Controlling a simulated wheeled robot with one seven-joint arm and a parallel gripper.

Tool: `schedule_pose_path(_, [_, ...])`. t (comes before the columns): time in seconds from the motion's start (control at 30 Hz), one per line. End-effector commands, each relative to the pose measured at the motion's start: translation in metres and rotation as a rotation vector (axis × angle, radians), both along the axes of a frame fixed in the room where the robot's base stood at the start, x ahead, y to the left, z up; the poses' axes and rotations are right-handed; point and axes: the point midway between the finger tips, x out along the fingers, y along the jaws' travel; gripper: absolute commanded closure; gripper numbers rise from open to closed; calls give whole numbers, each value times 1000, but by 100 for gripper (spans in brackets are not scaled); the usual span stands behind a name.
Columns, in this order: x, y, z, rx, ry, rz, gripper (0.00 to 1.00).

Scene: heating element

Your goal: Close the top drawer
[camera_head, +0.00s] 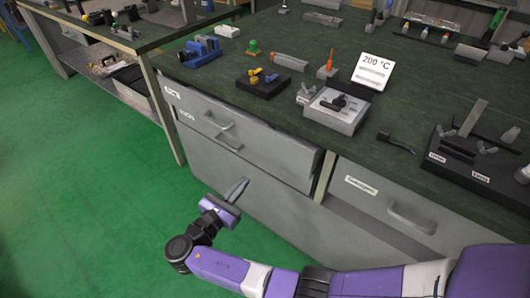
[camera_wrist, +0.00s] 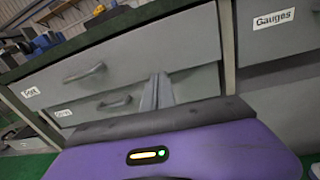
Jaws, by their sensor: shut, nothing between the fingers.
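The top drawer (camera_head: 255,137) is a grey front with a label and a bar handle (camera_head: 218,124), just under the bench edge at left. My gripper (camera_head: 240,186) is shut and empty, in front of the lower cabinet face, below the drawer handles. In the wrist view my gripper (camera_wrist: 157,88) points toward the drawer fronts; contact cannot be told.
The dark green benchtop (camera_head: 290,50) holds several tools, blocks and a "200 °C" sign (camera_head: 372,71). A "Gauges" drawer (camera_head: 400,205) with a handle is to the right, past a post. Another bench (camera_head: 70,35) stands at upper left. The green floor (camera_head: 80,200) at left is clear.

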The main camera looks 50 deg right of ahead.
Motion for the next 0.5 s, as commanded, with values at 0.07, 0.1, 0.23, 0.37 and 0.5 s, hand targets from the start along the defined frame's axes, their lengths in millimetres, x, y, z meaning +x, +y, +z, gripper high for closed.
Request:
schedule_pose_path(0.07, [-15,-2,3,-16,45,-60,100])
schedule_pose_path(0.1, [-20,-2,4,-21,63,-80,100])
schedule_pose_path(0.23, [-23,-7,5,-26,97,-96,100])
schedule_pose_path(0.37, [-23,-22,5,-26,97,-97,100])
schedule_pose_path(0.5, [-22,-48,5,-25,96,-98,100])
